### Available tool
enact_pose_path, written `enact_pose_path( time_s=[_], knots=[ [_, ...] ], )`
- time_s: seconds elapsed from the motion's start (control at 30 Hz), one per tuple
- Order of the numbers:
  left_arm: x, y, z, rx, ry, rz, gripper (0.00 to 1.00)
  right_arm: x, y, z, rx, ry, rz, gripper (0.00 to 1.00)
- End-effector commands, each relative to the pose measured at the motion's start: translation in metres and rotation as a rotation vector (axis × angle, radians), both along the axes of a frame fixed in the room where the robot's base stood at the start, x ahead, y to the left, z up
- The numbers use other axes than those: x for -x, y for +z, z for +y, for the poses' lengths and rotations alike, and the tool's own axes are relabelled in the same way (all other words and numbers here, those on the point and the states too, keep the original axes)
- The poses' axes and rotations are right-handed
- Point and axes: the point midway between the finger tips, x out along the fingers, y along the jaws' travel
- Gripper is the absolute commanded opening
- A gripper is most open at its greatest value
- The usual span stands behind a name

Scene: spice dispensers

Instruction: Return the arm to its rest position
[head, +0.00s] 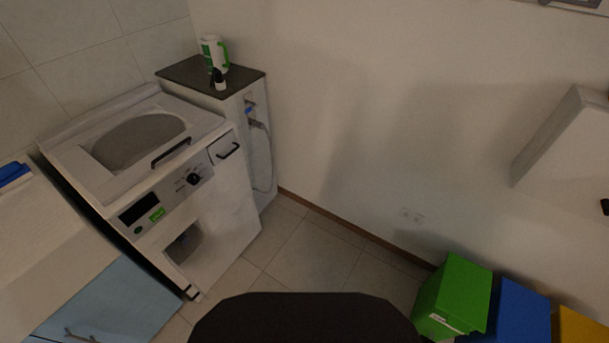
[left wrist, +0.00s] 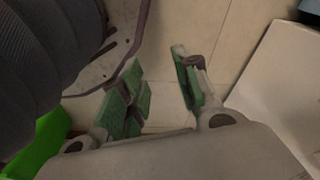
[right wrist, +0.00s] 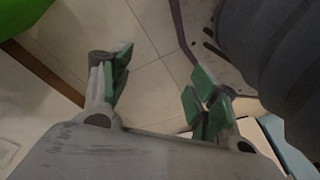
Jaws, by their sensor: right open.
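My left gripper (left wrist: 160,72) shows in the left wrist view with its green-padded fingers apart and nothing between them. My right gripper (right wrist: 160,75) shows in the right wrist view, also open and empty, with tiled floor visible between its fingers. Neither gripper nor arm shows in the head view. Dark grey ribbed parts of my own body fill the upper left of the left wrist view and the upper right of the right wrist view. Both grippers hang above the floor close to my base.
A white washing machine (head: 225,195) stands at the left. A white-and-green container (head: 214,52) and small bottle (head: 219,80) stand on a dark-topped cabinet (head: 190,72). Green (head: 455,290) and blue (head: 520,312) bins are at the lower right. Tiled floor (head: 310,250) between is clear.

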Motion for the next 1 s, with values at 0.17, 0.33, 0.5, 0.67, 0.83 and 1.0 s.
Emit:
enact_pose_path(
  time_s=[0.17, 0.33, 0.5, 0.67, 0.83, 1.0],
  knots=[
    [0.017, 0.002, 0.006, -0.007, 0.0, 0.011, 0.32, 0.017, 0.002, -0.006, 0.007, -0.001, 0.01, 0.61],
    [0.034, 0.001, 0.012, -0.013, 0.0, 0.018, 0.32, 0.034, 0.001, -0.012, 0.013, 0.0, 0.018, 0.61],
    [0.052, 0.002, 0.018, -0.019, -0.001, 0.026, 0.32, 0.052, 0.002, -0.018, 0.019, 0.0, 0.026, 0.61],
    [0.069, 0.004, 0.024, -0.024, -0.002, 0.032, 0.32, 0.069, 0.004, -0.024, 0.024, 0.002, 0.032, 0.61],
    [0.089, 0.008, 0.031, -0.029, -0.002, 0.04, 0.32, 0.089, 0.008, -0.03, 0.029, 0.002, 0.04, 0.61],
    [0.109, 0.013, 0.037, -0.035, -0.004, 0.048, 0.32, 0.109, 0.013, -0.037, 0.034, 0.004, 0.047, 0.61]
  ],
)
